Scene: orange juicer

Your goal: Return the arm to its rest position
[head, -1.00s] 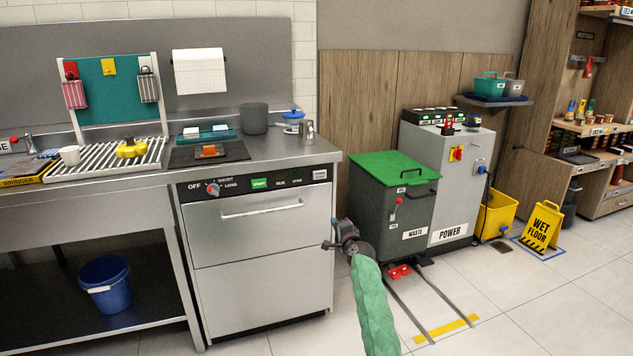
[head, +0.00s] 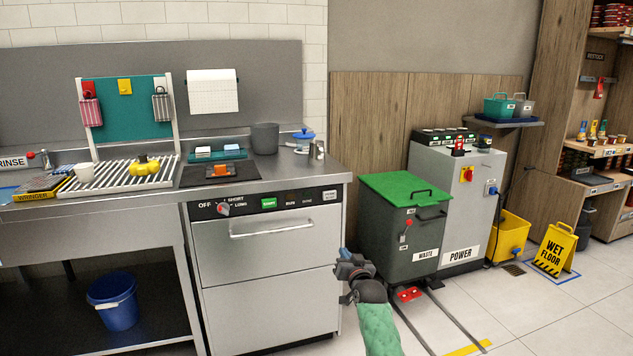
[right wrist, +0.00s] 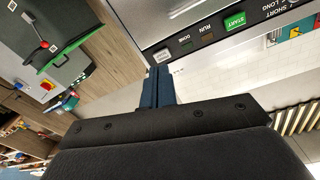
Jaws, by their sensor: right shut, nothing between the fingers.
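My right gripper (head: 344,254) is low in the head view, in front of the right edge of the dishwasher (head: 265,265) and left of the green-lidded waste bin (head: 398,245). Its arm has a green sleeve and comes up from the bottom. In the right wrist view its blue fingers (right wrist: 158,86) are together with nothing between them. The dishwasher's control panel (right wrist: 222,28) shows beyond the fingers in that view. My left gripper is in neither view.
A steel counter (head: 260,190) holds a dark pot (head: 265,138), a yellow item (head: 146,166) and a white cup (head: 84,172). A blue bucket (head: 114,301) stands on the shelf under the sink. A wet floor sign (head: 556,249) and yellow bucket (head: 508,238) stand at right. The front floor is partly clear.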

